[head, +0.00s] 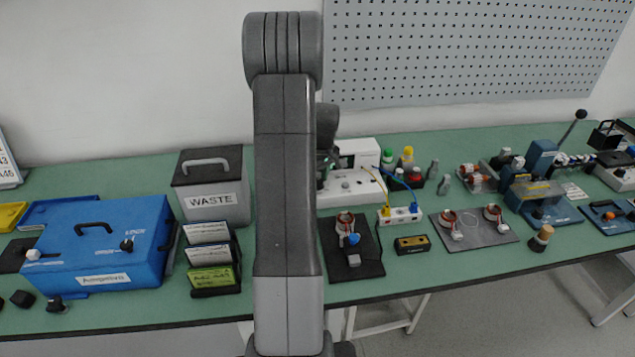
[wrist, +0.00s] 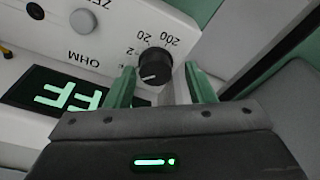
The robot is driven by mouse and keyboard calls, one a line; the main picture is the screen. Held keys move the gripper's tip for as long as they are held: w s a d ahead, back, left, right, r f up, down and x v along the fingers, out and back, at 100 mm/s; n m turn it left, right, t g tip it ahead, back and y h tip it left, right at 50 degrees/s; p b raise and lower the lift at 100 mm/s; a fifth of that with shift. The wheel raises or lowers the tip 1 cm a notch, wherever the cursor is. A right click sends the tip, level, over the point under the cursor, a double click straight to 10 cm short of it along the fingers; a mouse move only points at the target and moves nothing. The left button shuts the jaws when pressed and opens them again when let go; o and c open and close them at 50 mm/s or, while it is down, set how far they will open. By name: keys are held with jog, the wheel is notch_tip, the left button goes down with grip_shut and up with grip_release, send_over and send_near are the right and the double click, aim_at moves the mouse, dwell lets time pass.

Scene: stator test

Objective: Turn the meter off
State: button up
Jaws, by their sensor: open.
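The meter (head: 352,186) is a white box at the back of the bench in the head view, partly hidden by my arm. In the wrist view its panel (wrist: 105,45) appears upside down, with OHM, 2, 20 and 200 printed near a black knob (wrist: 154,66). The knob's white mark points left in the picture, away from the printed numbers. The dark display (wrist: 50,90) shows large green characters like "FF", partly cut off by my gripper. My gripper (wrist: 160,70) is open, with one green finger on each side of the knob. Contact cannot be told.
A grey button (wrist: 83,52) sits beside the knob. In the head view, a WASTE box (head: 215,187) stands left of my arm.

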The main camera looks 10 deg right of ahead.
jog(key=shift+r, duration=0.1)
notch_tip(320, 180, up, 6)
jog(key=p, duration=0.3)
jog(key=shift+d, duration=0.1)
